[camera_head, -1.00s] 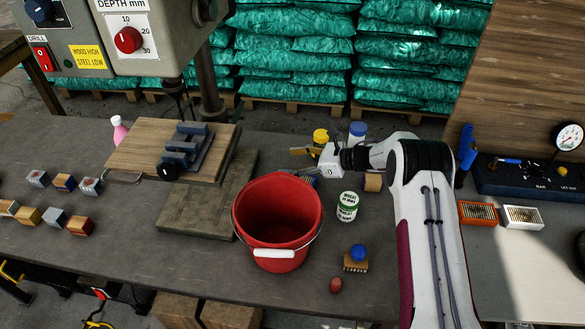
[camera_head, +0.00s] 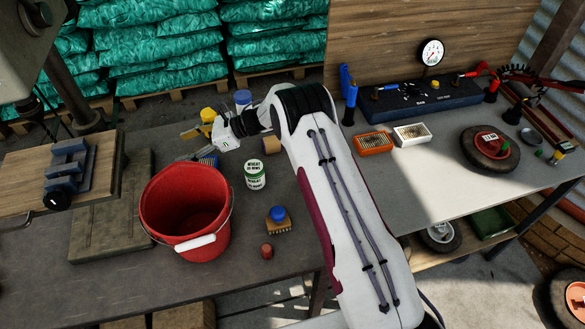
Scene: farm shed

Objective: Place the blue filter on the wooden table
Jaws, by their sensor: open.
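I cannot make out a blue filter. Two flat, framed filter-like pieces lie on the right bench section, one orange (camera_head: 373,143) and one white (camera_head: 412,134). The grey worktable (camera_head: 140,262) fills the lower left and middle; a paler bench section adjoins it at right.
A red bucket (camera_head: 186,208) stands in front of my gripper. A labelled white jar (camera_head: 255,175), a blue-knobbed brush (camera_head: 278,218) and a blue-topped container (camera_head: 243,98) are nearby. A gauge panel (camera_head: 425,98) and a wheel (camera_head: 489,149) are at right. The table's front left is bare.

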